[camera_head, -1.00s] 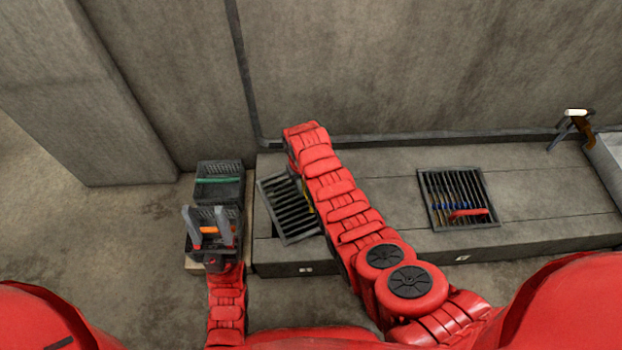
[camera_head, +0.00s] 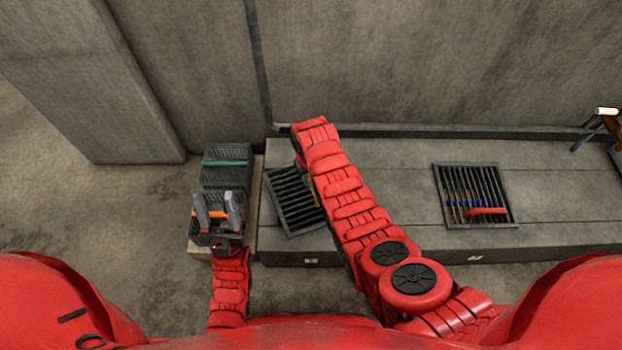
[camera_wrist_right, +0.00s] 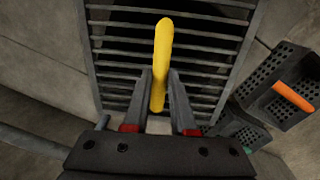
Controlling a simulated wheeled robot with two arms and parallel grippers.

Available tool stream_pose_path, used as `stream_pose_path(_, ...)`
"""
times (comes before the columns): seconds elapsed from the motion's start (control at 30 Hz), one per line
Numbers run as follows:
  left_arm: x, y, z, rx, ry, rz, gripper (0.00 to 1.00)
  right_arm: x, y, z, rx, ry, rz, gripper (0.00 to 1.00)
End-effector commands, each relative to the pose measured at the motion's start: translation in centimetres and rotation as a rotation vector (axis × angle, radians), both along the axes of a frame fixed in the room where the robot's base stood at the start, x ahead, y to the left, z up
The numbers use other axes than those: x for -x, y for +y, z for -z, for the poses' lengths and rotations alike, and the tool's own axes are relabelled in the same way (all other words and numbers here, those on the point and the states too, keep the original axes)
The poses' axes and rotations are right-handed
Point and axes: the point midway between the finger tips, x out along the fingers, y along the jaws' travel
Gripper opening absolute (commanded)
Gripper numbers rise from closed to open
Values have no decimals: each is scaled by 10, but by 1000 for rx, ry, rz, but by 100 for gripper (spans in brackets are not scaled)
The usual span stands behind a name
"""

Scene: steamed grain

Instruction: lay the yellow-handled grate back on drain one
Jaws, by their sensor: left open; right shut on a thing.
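The dark barred grate with a yellow handle (camera_head: 286,199) is at the left end of the low concrete bench, turned askew to its edges. My right gripper (camera_wrist_right: 158,100) is shut on the upright yellow handle (camera_wrist_right: 162,55), with the grate's bars (camera_wrist_right: 115,58) behind it. In the head view my right arm hides this gripper and part of the grate. Drain one is mostly hidden by the grate; I cannot tell whether the grate touches its rim. My left gripper (camera_head: 217,208) is open above the front black crate, an orange handle showing near its fingers.
A second grate with a red handle (camera_head: 488,211) lies further right on the bench (camera_head: 400,165). Black crates, the rear one (camera_head: 226,175) with a green handle, stand left of the bench. A wall rises behind. A tool stand (camera_head: 597,128) is at the far right.

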Motion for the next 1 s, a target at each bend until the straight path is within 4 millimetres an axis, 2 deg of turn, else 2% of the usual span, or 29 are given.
stream_pose_path(0.03, 1, 0, 6, -5, -4, -1, 50, -1, 0, 7, -1, -3, 0, 0)
stream_pose_path(0.13, 2, 0, 9, -12, -9, -1, 50, -1, 0, 11, -1, -2, 0, 0)
stream_pose_path(1.0, 2, 0, 12, -15, -14, -2, 50, -1, 1, 18, -1, -1, 0, 0)
